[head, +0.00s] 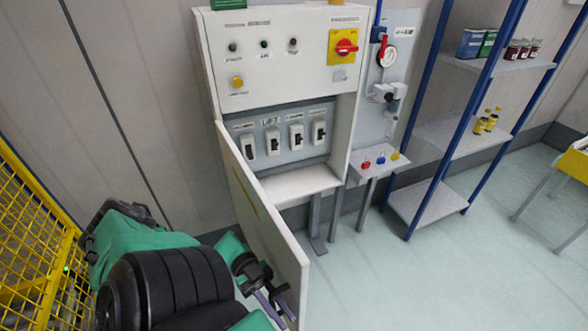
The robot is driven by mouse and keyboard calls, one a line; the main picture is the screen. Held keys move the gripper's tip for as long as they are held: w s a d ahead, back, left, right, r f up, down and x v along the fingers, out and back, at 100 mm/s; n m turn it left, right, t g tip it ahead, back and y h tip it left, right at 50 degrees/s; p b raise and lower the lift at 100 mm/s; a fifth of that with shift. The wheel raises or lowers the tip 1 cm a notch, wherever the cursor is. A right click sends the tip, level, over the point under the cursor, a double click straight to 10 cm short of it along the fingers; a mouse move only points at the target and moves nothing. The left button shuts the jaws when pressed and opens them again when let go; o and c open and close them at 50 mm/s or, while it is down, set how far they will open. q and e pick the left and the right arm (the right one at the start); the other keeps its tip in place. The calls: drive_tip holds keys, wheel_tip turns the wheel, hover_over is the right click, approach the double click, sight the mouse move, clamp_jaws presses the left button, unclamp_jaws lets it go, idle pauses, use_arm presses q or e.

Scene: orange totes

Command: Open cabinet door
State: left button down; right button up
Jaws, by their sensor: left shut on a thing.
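The white cabinet (290,104) stands against the wall, with its lower compartment open and several black-and-white switches (271,141) showing inside. Its white door (262,216) is hinged at the left side of the compartment and stands swung well out toward me. My left gripper (272,300) is at the outer face of the door, near its free edge, low in the view. It is shut on the door; the exact part between its fingers is hard to make out. My right gripper is not in view.
A yellow mesh fence (40,245) stands close on the left. A grey panel (380,100) and a small shelf with coloured knobs are right of the cabinet. A blue-framed rack (450,135) stands farther right. The floor (385,280) right of the door is clear.

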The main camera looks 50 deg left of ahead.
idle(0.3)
use_arm(q)
drive_tip(key=c, duration=1.1)
unclamp_jaws()
drive_tip(key=shift+a, duration=0.1)
drive_tip(key=shift+c, duration=0.2)
drive_tip(key=a+b, duration=0.6)
drive_tip(key=a, duration=0.8)
drive_tip(key=shift+a, duration=0.3)
drive_tip(key=shift+s, duration=0.1)
